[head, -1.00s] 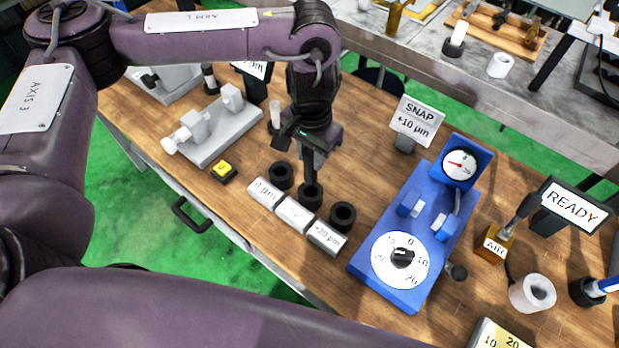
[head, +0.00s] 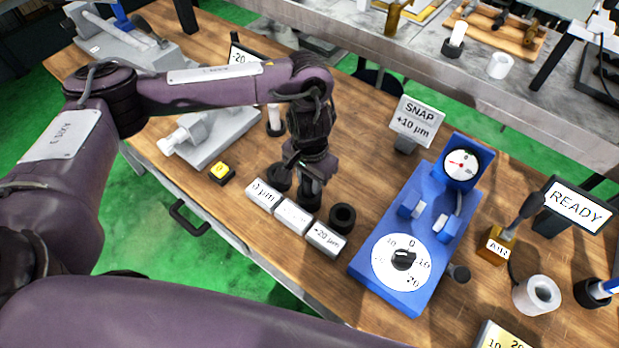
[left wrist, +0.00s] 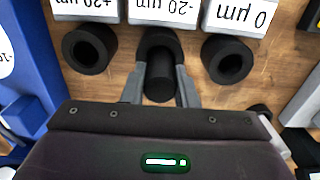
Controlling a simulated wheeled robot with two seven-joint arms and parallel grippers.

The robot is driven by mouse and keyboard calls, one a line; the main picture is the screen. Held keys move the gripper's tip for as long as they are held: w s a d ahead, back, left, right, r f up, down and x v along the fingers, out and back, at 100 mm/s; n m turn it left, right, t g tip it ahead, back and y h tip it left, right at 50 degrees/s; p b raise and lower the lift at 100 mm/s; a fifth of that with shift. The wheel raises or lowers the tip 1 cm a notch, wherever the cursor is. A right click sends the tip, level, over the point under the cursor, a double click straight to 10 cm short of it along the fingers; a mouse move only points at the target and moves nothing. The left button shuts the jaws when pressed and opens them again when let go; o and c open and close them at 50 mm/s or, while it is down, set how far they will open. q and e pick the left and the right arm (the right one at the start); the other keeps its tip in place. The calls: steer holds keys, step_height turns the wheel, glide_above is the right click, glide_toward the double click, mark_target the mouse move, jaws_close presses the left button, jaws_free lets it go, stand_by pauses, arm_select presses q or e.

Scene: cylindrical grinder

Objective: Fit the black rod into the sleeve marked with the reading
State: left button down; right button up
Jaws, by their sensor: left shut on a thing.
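My left gripper (head: 311,180) is shut on the black rod (left wrist: 160,80), right at the middle sleeve (head: 309,198). In the left wrist view the rod is between the fingers (left wrist: 160,88), lined up with the middle black sleeve (left wrist: 158,38), whose label reads -20 µm (left wrist: 165,8). The rod's lower end is hidden, apparently in that sleeve. The left sleeve (head: 279,175), behind the 0 µm label (head: 263,194), and the right sleeve (head: 342,217), behind the +20 µm label (head: 326,239), are open on top. A sign (head: 416,120) reads SNAP +10 µm. My right gripper is not in view.
A blue gauge stand (head: 380,270) with a dial (head: 461,164) and knob stands to the right. A yellow button (head: 221,172) and grey fixture (head: 215,135) are left. An AIR block (head: 496,246), READY sign (head: 576,207) and white ring (head: 536,294) are farther right.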

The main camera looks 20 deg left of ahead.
arm_select(q)
steer(key=shift+f, duration=0.1)
steer(key=c, duration=1.1)
jaws_free()
steer(key=shift+c, duration=0.2)
steer(key=shift+r, duration=0.5)
step_height(320, 180, up, 11)
steer(key=p, duration=0.1)
steer(key=shift+r, duration=0.15)
